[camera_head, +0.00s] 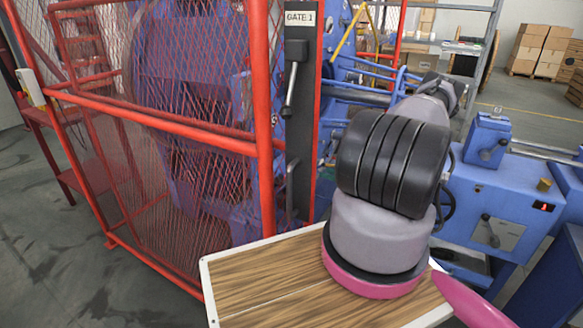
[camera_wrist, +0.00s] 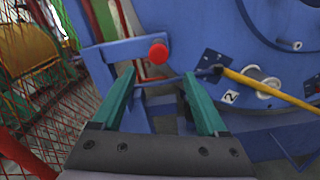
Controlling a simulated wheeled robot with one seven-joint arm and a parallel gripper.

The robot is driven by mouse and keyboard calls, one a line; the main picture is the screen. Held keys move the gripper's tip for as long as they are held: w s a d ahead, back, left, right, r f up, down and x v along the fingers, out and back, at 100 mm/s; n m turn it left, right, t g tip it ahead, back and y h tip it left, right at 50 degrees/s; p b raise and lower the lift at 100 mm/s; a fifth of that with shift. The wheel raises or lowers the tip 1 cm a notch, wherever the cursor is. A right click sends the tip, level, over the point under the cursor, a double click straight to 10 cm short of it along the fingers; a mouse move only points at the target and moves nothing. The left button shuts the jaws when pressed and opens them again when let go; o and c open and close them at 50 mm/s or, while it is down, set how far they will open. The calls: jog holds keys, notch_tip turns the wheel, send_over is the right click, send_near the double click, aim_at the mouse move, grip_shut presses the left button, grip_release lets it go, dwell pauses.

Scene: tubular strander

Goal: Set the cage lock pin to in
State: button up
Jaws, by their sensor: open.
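In the wrist view, a round red knob (camera_wrist: 158,53) stands out from a blue bracket (camera_wrist: 120,53). It looks like the head of the cage lock pin, but no label shows, and I cannot tell whether it is in or out. My gripper (camera_wrist: 159,73) is open and empty, with its two green fingers pointing toward the bracket. The knob appears between and just beyond the fingertips, and I see no contact. In the head view my own arm hides the gripper, and the knob cannot be made out.
Red mesh fencing (camera_head: 190,150) stands left in the head view, beside a dark GATE 1 post (camera_head: 299,120) with a handle.

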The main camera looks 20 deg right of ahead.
jog(key=x, duration=1.1)
jog(key=shift+w+a, duration=0.1)
jog(key=shift+a, duration=0.15)
grip_shut()
dwell(1.0)
